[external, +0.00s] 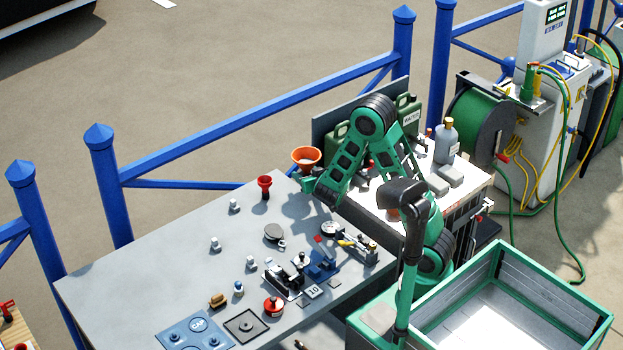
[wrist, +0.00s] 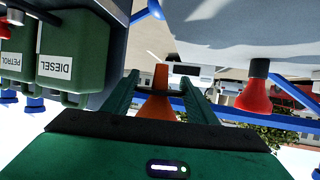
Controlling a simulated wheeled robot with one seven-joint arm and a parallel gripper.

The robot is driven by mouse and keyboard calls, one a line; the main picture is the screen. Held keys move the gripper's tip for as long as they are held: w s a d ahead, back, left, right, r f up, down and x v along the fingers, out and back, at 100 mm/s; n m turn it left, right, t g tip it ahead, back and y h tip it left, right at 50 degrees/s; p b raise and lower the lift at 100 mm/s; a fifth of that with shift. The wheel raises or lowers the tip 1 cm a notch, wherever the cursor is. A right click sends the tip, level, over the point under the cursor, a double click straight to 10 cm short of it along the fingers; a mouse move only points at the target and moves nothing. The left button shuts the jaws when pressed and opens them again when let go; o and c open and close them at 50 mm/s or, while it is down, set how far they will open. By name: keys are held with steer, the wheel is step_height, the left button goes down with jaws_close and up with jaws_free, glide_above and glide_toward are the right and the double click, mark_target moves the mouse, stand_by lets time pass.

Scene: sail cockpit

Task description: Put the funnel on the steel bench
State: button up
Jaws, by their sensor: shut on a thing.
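An orange funnel (external: 306,155) is held wide mouth up by my gripper (external: 308,177) near the far right corner of the grey steel bench (external: 130,270). In the wrist view the orange funnel (wrist: 158,106) sits between my two fingers (wrist: 160,92), which are shut on it. The finger contact is partly hidden in the external view. The bench top also shows, upside down, along the top of the wrist view (wrist: 230,35). I cannot tell the exact gap between funnel and bench.
A red funnel-shaped piece (external: 264,186) stands on the bench close to the left of my gripper. Several small fittings and a blue plate (external: 195,333) occupy the front. The bench's left part is clear. Jerrycans (external: 407,112) stand on the white-topped unit at right.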

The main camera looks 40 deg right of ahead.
steer(key=shift+s+r, duration=0.1)
steer(key=shift+r, duration=0.05)
step_height(320, 180, up, 12)
steer(key=shift+f, duration=0.1)
steer(key=w+a+f+n+y, duration=0.1)
steer(key=w+a+n+y, duration=0.2)
steer(key=a, duration=1.1)
steer(key=n+g+y, duration=0.3)
steer(key=n+y, duration=0.6)
steer(key=y, duration=0.2)
glide_above(208, 264)
step_height(208, 264, down, 3)
steer(key=shift+f, duration=5.55)
steer(key=shift+f, duration=0.1)
